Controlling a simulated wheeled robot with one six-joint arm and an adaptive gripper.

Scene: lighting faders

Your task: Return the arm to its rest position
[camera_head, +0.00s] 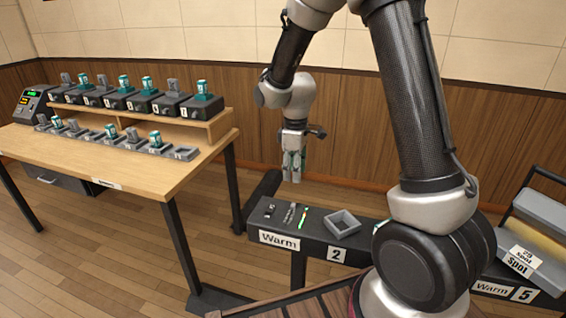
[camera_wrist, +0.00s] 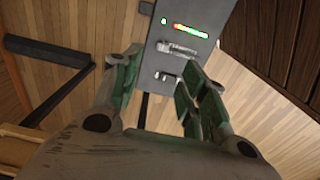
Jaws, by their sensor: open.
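My gripper (camera_head: 293,168) hangs pointing down above the left end of the dark fader bar (camera_head: 320,226) in the head view. Its fingers are apart and nothing is between them. In the wrist view the green-padded fingers of my gripper (camera_wrist: 158,88) stand open, with the fader panel (camera_wrist: 200,65) beyond them. The panel carries a lit green-to-red level strip (camera_head: 303,218) and a small fader handle (camera_head: 290,213). The strip also shows in the wrist view (camera_wrist: 190,30). The arm is bent, with its forearm reaching down to the left.
A wooden table (camera_head: 120,165) at left holds two rows of grey and teal handled blocks and a small display box (camera_head: 33,103). An empty square tray (camera_head: 342,223) sits on the bar beside the label "2". A grey "Spot" lamp (camera_head: 535,232) stands at right. Wood panelling is behind.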

